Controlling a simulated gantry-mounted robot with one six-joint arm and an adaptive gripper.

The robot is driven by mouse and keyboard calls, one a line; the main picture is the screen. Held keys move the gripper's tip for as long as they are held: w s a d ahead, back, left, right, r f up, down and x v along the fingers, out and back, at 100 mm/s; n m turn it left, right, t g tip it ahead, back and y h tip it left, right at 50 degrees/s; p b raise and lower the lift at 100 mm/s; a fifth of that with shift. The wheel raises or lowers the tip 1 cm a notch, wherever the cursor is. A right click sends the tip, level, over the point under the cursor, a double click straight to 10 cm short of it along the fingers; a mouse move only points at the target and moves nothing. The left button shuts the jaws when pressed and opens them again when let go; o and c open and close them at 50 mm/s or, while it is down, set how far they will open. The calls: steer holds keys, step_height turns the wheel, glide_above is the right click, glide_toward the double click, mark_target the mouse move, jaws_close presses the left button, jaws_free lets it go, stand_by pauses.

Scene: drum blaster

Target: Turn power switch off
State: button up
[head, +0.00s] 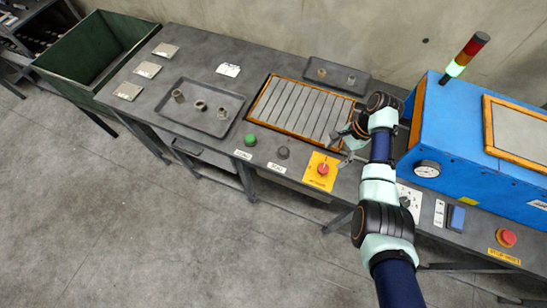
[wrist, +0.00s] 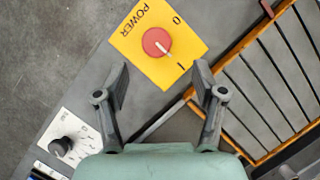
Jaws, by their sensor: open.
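The power switch (wrist: 156,42) is a round red knob on a yellow plate (wrist: 128,44) marked POWER, 0 and I. Its white mark appears to point toward the I. It also shows in the head view as a red knob (head: 323,169) on the table's front part. My gripper (wrist: 162,78) is open and empty. In the wrist view its fingers are spread just below the knob, apart from it. In the head view my gripper (head: 347,146) is up and to the right of the switch. I cannot tell its exact height above the plate.
A slatted panel with an orange frame (head: 299,109) lies behind the switch. A green button (head: 250,140) and a dark knob (head: 283,152) sit to its left. The blue machine (head: 465,150) stands to the right, with a red emergency button (head: 506,238) in front.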

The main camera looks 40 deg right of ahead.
mark_target(324, 168)
steer(key=x, duration=0.2)
steer(key=b+x, duration=0.1)
steer(key=x, duration=0.2)
steer(key=b+x, duration=0.1)
steer(key=x, duration=0.2)
steer(key=shift+s+a, duration=0.1)
steer(key=shift+s, duration=0.15)
steer(key=c, duration=1.1)
